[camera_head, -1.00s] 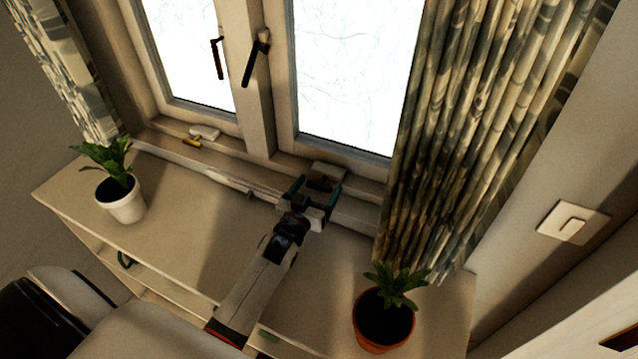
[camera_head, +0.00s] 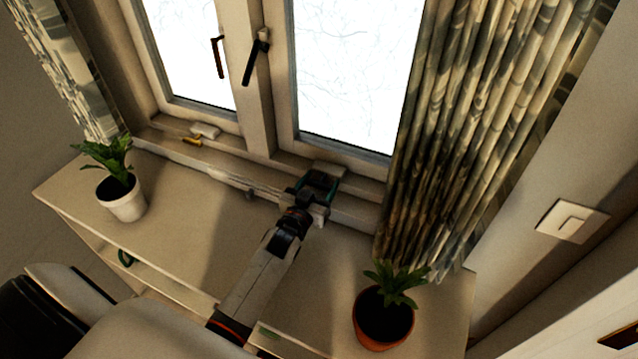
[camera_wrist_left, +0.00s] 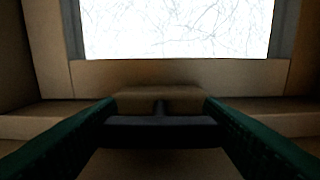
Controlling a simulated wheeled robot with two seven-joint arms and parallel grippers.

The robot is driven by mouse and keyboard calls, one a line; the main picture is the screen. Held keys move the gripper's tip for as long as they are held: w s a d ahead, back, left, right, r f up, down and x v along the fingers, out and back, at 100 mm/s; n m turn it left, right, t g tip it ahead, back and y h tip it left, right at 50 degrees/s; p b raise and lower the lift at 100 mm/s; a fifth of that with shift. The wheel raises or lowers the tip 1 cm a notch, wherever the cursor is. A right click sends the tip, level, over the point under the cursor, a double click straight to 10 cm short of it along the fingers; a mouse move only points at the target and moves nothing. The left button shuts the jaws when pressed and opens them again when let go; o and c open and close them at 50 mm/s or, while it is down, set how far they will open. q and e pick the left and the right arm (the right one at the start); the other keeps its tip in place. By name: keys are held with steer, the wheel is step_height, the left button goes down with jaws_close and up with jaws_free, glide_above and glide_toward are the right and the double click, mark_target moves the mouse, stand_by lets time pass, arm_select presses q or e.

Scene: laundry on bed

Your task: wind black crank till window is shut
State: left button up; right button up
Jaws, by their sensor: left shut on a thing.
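The window's right pane (camera_head: 350,75) and left pane (camera_head: 195,50) stand above the sill in the head view; the right pane's lower part also shows in the left wrist view (camera_wrist_left: 175,30). My left gripper (camera_head: 316,186) is at the sill below the right pane. It is shut on the black crank, a dark bar (camera_wrist_left: 160,125) that spans between its green fingers in the left wrist view. The crank joins a beige housing (camera_wrist_left: 160,100) on the sill. In the head view the gripper mostly hides the crank. My right gripper is not in view.
A yellow crank (camera_head: 192,141) sits below the left pane. Black window handles (camera_head: 253,62) hang on the frame. A white-potted plant (camera_head: 122,200) stands left on the cabinet, and an orange-potted plant (camera_head: 380,322) at right. A patterned curtain (camera_head: 455,130) hangs close to the gripper's right.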

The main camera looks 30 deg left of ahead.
arm_select(q)
steer(key=o, duration=1)
steer(key=s, duration=0.3)
steer(key=s+b, duration=0.1)
steer(key=s, duration=0.7)
steer(key=shift+d+f+b, duration=0.1)
steer(key=shift+d+b, duration=0.2)
steer(key=shift+b, duration=0.1)
steer(key=shift+s, duration=0.5)
